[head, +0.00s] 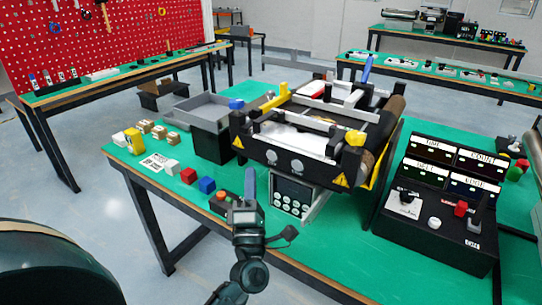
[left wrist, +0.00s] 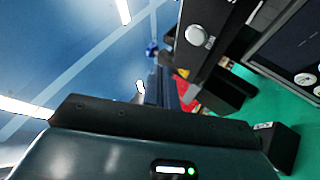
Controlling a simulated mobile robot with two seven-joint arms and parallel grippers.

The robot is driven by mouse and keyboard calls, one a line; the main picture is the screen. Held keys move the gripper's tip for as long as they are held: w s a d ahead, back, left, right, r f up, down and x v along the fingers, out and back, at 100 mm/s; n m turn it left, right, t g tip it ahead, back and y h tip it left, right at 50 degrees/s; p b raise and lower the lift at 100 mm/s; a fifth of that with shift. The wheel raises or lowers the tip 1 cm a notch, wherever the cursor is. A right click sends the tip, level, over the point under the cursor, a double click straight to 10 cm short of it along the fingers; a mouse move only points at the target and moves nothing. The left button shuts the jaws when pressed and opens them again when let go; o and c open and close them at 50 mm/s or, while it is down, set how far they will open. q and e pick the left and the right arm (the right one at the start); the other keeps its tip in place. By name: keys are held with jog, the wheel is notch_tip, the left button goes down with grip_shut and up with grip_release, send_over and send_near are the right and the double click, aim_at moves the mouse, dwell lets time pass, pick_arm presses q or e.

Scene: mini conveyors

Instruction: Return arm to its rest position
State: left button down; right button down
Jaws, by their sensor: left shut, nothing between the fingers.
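My left arm comes up from the bottom of the head view. Its gripper (head: 249,186) is shut and empty, at the front edge of the green table (head: 335,262), just in front of the conveyor's control panel (head: 293,194). Whether it touches anything cannot be told. In the left wrist view, a dark housing with a green light (left wrist: 175,170) fills the bottom. My right gripper does not show.
The mini conveyor (head: 300,140) stands behind the gripper. A black control box (head: 430,230) is at right. Blue (head: 207,185), red (head: 188,175) and white (head: 172,166) cubes lie to the left, near a grey bin (head: 205,112). Open floor (head: 100,205) lies left of the table.

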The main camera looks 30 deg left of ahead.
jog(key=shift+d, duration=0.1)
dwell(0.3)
pick_arm(q)
jog(key=s+d+f+m+g+h+p, duration=0.1)
jog(key=s+d+f+m+g+h, duration=0.15)
jog(key=d+f+m+h, duration=0.6)
jog(key=s+d+f+m+g+h+p, duration=0.1)
jog(key=s+d+f+m+h+p, duration=0.15)
jog(key=s+d+m+h, duration=0.65)
jog(key=s+a+f+m+g+y, duration=0.2)
jog(key=s+f+m+g, duration=0.3)
jog(key=f+m, duration=0.5)
jog(key=shift+s+m+g, duration=0.4)
jog(key=shift+m+g, duration=0.05)
jog(key=shift+g, duration=0.7)
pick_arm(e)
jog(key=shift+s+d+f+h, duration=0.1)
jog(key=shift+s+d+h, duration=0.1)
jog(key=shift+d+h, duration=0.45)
pick_arm(q)
jog(key=shift+f, duration=0.1)
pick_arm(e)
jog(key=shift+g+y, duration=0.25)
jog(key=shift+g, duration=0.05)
